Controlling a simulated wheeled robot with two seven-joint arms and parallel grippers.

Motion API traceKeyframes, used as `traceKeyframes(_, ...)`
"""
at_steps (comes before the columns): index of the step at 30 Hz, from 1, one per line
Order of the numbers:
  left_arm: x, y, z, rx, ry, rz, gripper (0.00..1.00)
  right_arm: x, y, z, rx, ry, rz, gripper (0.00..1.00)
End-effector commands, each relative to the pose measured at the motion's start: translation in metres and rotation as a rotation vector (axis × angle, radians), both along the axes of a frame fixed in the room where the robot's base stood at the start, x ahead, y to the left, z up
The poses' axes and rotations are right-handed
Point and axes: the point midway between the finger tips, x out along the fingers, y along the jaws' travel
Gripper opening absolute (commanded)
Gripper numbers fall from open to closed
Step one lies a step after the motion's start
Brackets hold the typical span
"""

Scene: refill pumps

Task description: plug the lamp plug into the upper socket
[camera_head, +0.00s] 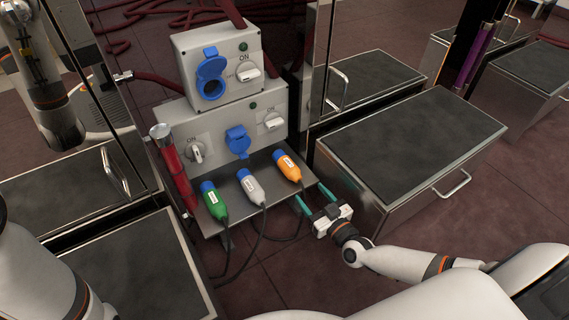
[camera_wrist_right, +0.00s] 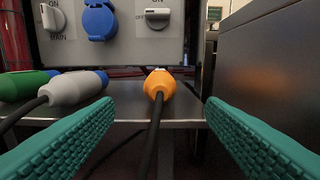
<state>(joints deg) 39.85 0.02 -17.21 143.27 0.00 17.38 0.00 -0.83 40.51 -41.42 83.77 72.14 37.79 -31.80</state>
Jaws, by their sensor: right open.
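Three plugs lie on a metal shelf (camera_head: 225,189): a green one (camera_head: 213,201), a grey-white one (camera_head: 250,186) and an orange one (camera_head: 288,166). Their labels are too small to read, so I cannot tell which is the lamp plug. The upper socket (camera_head: 211,87) is blue, on the upper grey box, with its lid raised. My right gripper (camera_head: 313,196) is open and empty, just in front of the shelf's right end. In the right wrist view, the orange plug (camera_wrist_right: 159,86) lies ahead between the green fingers, its cable running toward the camera. My left gripper is not in view.
A lower blue socket (camera_head: 238,141) and white switches (camera_head: 274,120) sit on the lower box. A red cylinder (camera_head: 172,165) stands left of the shelf. A dark-topped metal cabinet (camera_head: 410,140) stands close on the right. Cables hang from the shelf's front.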

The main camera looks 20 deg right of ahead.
Motion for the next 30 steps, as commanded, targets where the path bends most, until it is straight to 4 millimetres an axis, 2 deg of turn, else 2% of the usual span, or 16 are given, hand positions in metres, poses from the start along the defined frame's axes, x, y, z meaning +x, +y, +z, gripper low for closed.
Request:
traceKeyframes(8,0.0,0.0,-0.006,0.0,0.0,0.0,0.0,0.01,0.001,-0.002,0.0,-0.002,-0.001,0.65)
traceKeyframes(17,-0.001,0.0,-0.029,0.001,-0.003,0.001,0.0,0.05,0.007,-0.004,-0.001,-0.002,-0.001,0.65)
traceKeyframes(24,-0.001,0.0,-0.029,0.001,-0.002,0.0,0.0,0.078,0.011,-0.001,0.001,-0.001,-0.001,0.65)
traceKeyframes(30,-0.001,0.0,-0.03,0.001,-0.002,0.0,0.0,0.088,0.012,0.0,0.0,0.0,0.0,0.65)
